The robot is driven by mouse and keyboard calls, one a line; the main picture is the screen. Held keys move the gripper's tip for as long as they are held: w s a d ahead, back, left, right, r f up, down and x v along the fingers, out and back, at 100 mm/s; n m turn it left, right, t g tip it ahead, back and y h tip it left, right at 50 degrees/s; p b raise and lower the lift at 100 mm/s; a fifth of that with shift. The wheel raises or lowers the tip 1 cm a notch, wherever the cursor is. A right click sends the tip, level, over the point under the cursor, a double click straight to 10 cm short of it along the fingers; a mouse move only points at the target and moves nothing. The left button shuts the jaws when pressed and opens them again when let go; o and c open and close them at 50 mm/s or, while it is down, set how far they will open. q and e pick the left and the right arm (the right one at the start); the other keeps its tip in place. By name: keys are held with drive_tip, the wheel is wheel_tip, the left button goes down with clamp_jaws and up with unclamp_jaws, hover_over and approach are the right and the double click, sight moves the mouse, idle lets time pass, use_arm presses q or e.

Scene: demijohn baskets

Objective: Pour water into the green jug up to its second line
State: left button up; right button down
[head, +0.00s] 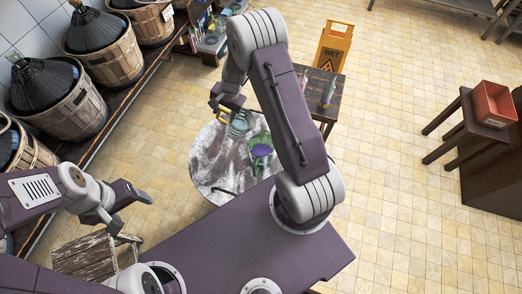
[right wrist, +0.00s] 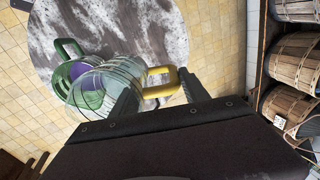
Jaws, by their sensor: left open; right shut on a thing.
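The green jug (head: 260,150) stands on a round white-and-brown table (head: 207,165); purple shows in it. It also shows in the right wrist view (right wrist: 62,88), partly behind a clear jug (right wrist: 108,88) with a yellow handle (right wrist: 160,80). My right gripper (right wrist: 158,92) is shut on this clear jug at its handle. In the head view the clear jug (head: 239,126) is just left of and beyond the green jug. I cannot make out the lines or the water level. My left gripper (head: 134,212) is open and empty, left of the table.
Wicker-basketed demijohns (head: 62,100) line a bench on the left. A small dark table (head: 322,100) with small items and a yellow wet-floor sign (head: 333,45) stand beyond. A stool with a reddish box (head: 493,104) is at right. A wooden stool (head: 85,258) is at lower left.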

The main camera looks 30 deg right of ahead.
drive_tip(key=shift+w+a+r+g+h+p, duration=0.1)
drive_tip(key=shift+r+g+h+p, duration=0.4)
drive_tip(key=shift+p, duration=4.35)
drive_tip(key=shift+f, duration=0.55)
